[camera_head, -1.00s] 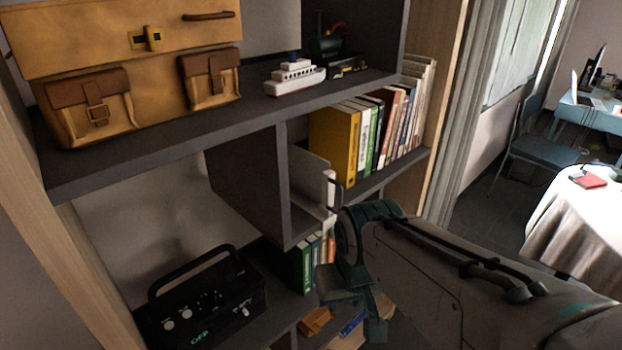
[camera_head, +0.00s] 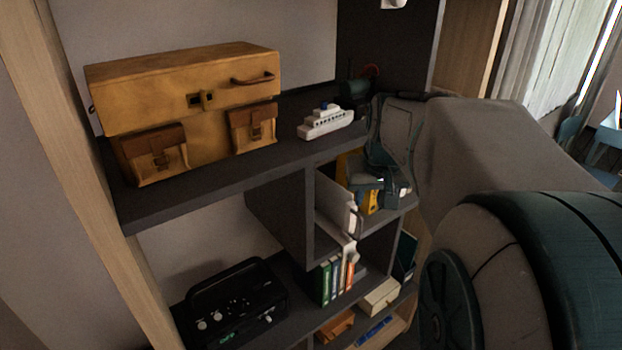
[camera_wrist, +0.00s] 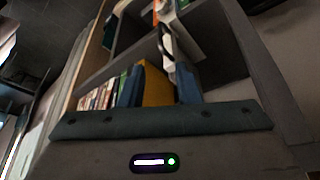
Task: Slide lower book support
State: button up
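A pale book support (camera_head: 336,205) stands at the left of the middle compartment, with a thin dark handle-like edge on its right side. A white piece (camera_head: 348,252) shows below it, beside the upright books of the lower shelf; I cannot tell whether it is a separate support. In the wrist view a white support (camera_wrist: 168,45) shows beyond the yellow book (camera_wrist: 156,84). My gripper (camera_head: 366,186) is at the middle compartment's front, right of the pale support, hiding most of the book row. Its fingers are not clear, and no contact is visible.
A tan case (camera_head: 190,85) and a toy ship (camera_head: 326,122) stand on the upper shelf. A black radio (camera_head: 232,308) is at lower left. Several books (camera_head: 330,282) and a pale box (camera_head: 380,296) are lower down. A vertical divider (camera_head: 310,220) borders the middle compartment's left.

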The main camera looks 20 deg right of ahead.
aim_at(361, 222)
jog(key=p+x, duration=0.1)
jog(key=x, duration=1.2)
jog(key=shift+f, duration=0.15)
grip_shut()
